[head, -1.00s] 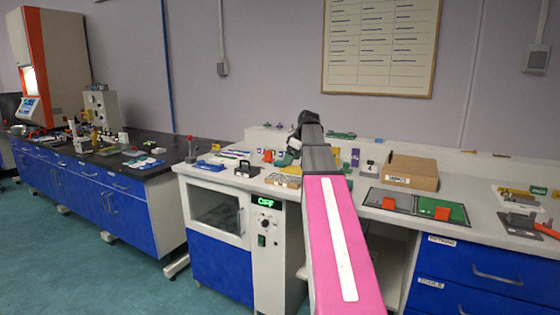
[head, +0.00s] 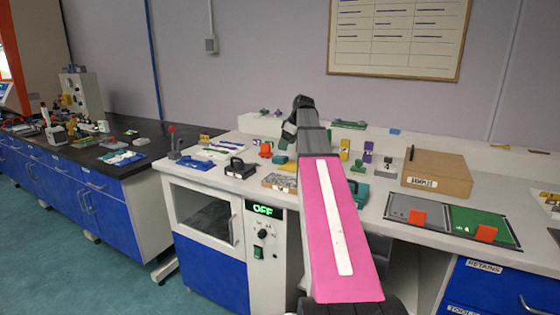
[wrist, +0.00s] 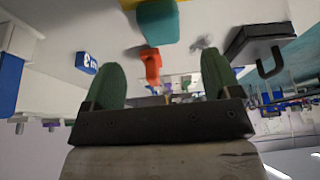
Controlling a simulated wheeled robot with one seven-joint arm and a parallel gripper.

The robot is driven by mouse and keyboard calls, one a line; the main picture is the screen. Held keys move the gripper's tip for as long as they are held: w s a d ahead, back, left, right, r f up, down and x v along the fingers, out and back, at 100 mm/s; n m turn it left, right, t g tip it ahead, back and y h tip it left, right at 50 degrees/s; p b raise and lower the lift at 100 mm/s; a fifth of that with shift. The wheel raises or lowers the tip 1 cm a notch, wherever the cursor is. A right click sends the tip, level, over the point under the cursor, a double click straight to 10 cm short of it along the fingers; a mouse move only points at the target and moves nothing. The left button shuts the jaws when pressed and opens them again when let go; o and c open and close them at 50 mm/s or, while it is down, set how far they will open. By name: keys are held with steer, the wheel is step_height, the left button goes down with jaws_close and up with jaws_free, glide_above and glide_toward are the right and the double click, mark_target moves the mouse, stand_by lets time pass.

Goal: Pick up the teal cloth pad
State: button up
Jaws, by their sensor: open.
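A teal, soft-edged block that looks like the teal cloth pad (wrist: 158,22) lies on the white counter at the top of the wrist view, against something yellow. In the head view a small teal patch (head: 280,159) shows just left of my arm, probably the same thing. My gripper (wrist: 160,64) has two green fingers spread wide with nothing between them. The pad lies beyond the fingertips, apart from them. In the head view my arm reaches over the counter and hides part of the area around the pad.
An orange object (wrist: 152,66) stands close to the pad. A black handled case (head: 240,168) lies left of my arm. Another teal item (head: 360,192) shows right of my arm. A cardboard box (head: 437,174) and a grey-green mat (head: 435,215) stand further right.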

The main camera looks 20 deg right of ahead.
mark_target(280, 157)
steer(key=x, duration=0.7)
steer(key=shift+w+a+f, duration=0.15)
steer(key=shift+c, duration=0.3)
steer(key=c, duration=0.9)
